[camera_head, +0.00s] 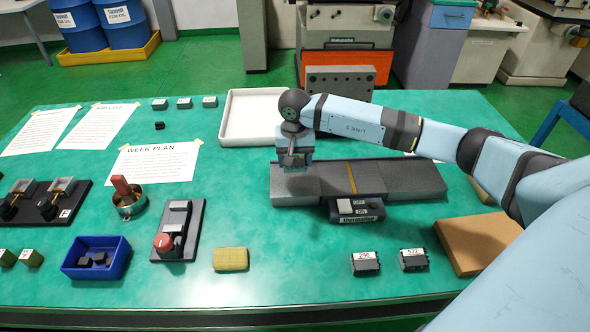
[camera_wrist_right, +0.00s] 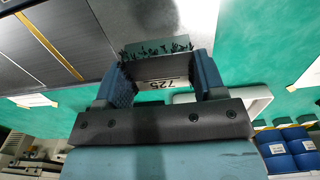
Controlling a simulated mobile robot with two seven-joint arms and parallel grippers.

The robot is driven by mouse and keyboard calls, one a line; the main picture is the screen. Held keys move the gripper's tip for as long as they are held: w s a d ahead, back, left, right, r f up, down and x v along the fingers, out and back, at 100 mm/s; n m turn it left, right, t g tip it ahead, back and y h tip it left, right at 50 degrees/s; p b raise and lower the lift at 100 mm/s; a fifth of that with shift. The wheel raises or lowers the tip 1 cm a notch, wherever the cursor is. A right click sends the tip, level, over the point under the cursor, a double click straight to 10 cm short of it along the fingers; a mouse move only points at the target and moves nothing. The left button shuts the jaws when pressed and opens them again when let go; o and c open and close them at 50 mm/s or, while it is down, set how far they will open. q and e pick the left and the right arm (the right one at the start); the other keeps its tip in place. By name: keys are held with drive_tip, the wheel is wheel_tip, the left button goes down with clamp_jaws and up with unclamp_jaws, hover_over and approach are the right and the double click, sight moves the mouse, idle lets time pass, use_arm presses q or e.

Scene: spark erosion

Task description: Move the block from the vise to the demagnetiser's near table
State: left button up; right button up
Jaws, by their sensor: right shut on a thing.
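My right gripper (camera_head: 296,163) points down over the left end of the demagnetiser (camera_head: 415,178), a long grey bed with a yellow stripe across it and a switch box on its front. In the right wrist view my right gripper (camera_wrist_right: 160,68) is shut on a block (camera_wrist_right: 165,68) with the label 725. Dark bristly bits stick to the block's lower end. The block is mostly hidden by the fingers in the head view. I cannot tell whether it touches the grey surface. I cannot make out the vise for certain. My left gripper is not in view.
A white tray (camera_head: 252,117) lies behind the demagnetiser. A grey plate with holes (camera_head: 340,83) stands at the table's back edge. Blocks labelled 296 (camera_head: 366,263) and 571 (camera_head: 413,260), a yellow sponge-like pad (camera_head: 231,259) and a brown board (camera_head: 478,243) lie in front.

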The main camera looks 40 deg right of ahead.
sight(295, 179)
wheel_tip(295, 179, down, 4)
drive_tip(key=shift+f, duration=0.15)
idle(0.3)
drive_tip(key=shift+f, duration=0.2)
drive_tip(key=o, duration=1.3)
drive_tip(key=shift+r, duration=0.1)
